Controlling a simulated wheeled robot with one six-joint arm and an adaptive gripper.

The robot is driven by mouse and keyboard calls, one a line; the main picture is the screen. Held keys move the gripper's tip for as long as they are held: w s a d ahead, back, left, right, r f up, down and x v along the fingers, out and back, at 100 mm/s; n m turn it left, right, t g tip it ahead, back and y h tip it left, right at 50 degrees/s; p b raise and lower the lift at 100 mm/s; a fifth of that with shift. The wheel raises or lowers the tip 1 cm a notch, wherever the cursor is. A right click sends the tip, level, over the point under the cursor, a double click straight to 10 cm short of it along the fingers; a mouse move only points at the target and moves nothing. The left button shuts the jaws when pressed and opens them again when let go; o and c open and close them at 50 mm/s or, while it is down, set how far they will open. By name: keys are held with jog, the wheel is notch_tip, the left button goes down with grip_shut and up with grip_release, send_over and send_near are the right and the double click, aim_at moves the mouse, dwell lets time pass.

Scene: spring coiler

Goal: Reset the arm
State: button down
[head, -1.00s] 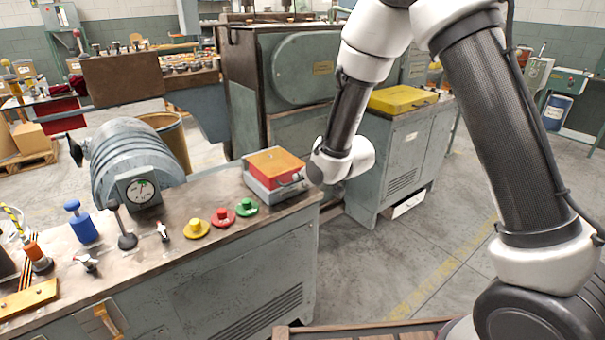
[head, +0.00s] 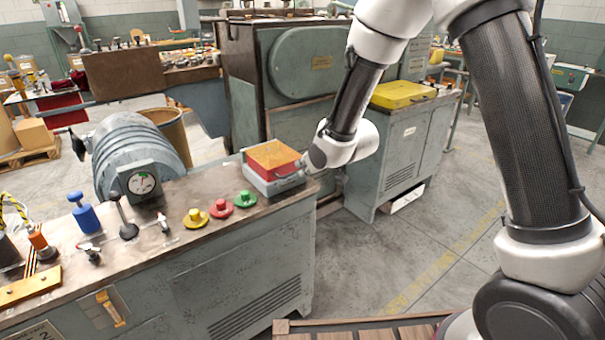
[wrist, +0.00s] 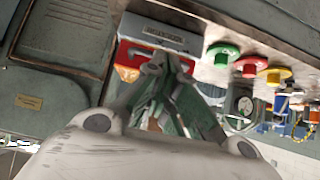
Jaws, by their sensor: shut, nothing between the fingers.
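My gripper (wrist: 166,68) shows in the wrist view with its two fingers closed together and nothing between them. It overlaps the red-and-grey box in that view; I cannot tell the gap between them. In the head view my wrist hangs just right of that box, and the fingers are mostly hidden. The box (head: 272,158) has an orange top and sits at the right end of the bench. Green (head: 245,198), red (head: 219,208) and yellow (head: 196,217) buttons stand in a row beside it.
A green cabinet with a yellow case (head: 402,96) stands behind my arm. The floor (head: 400,240) right of the bench is clear.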

jog(key=s+d+f+g+h, duration=0.35)
jog(key=s+d+f, duration=0.45)
jog(key=s+f, duration=0.3)
jog(key=s+d+r+g, duration=0.3)
jog(key=s+d, duration=0.2)
jog(key=s+d+r+m+t, duration=0.1)
jog(key=s+d+r+m, duration=0.1)
jog(key=s+d+r, duration=0.3)
jog(key=s+d+r+m+h, duration=0.1)
jog(key=s+d+r, duration=0.5)
jog(key=r, duration=0.7)
jog(key=s+d+r+m+t+h, duration=0.1)
jog(key=s+d+r+m, duration=0.2)
jog(key=s+d+r, duration=0.2)
jog(key=d+r, duration=0.3)
jog(key=r, duration=0.1)
jog(key=shift+s+m+t, duration=0.3)
jog(key=shift+m+t, duration=0.05)
jog(key=shift+m, duration=0.05)
